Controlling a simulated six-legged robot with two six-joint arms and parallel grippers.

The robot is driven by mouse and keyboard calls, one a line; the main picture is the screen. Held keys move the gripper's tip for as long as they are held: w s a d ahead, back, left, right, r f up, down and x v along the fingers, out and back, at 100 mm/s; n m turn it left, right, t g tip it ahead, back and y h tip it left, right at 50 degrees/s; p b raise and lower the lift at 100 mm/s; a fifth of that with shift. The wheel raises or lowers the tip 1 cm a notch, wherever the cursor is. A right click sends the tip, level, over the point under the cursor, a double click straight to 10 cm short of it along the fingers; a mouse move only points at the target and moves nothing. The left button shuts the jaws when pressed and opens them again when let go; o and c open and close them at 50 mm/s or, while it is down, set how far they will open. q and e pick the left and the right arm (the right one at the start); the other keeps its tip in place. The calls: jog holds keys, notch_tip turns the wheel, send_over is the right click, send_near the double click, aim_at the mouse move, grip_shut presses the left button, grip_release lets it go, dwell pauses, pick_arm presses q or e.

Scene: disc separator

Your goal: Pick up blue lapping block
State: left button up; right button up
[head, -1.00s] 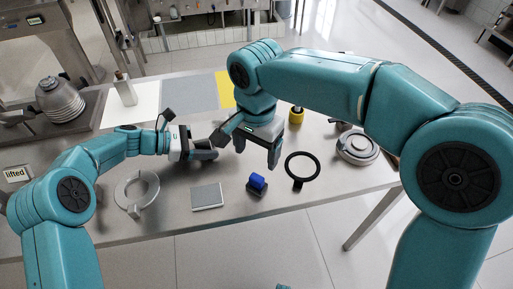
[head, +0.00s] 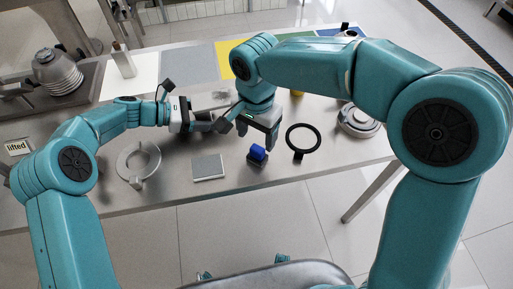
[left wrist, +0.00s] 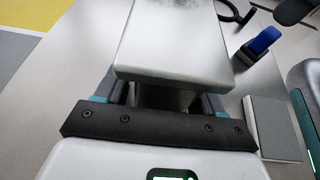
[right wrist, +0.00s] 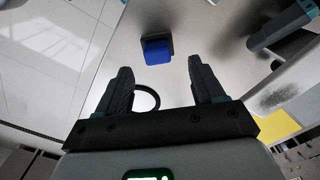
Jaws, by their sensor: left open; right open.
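The blue lapping block (head: 257,152) sits upright on a small dark base near the table's front edge. It also shows at the top of the right wrist view (right wrist: 157,53) and at the upper right of the left wrist view (left wrist: 262,40). My right gripper (head: 258,138) is open and empty just behind the block. In the right wrist view the block lies beyond its two fingers, apart from them. My left gripper (head: 208,122) is open, further left over the table. A silvery slab (left wrist: 175,45) hides its fingertips in the left wrist view.
A black ring (head: 303,138) stands right of the block. A grey square plate (head: 208,168) lies left of it, and a pale metal ring (head: 138,162) further left. A round metal piece (head: 358,120) is at the right. The table front edge is close.

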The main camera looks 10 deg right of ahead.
aim_at(257, 148)
jog(key=f, duration=0.5)
jog(key=shift+s+f, duration=0.2)
jog(key=shift+f, duration=0.15)
jog(key=c, duration=1.2)
notch_tip(257, 148, up, 10)
jog(key=shift+r, duration=0.1)
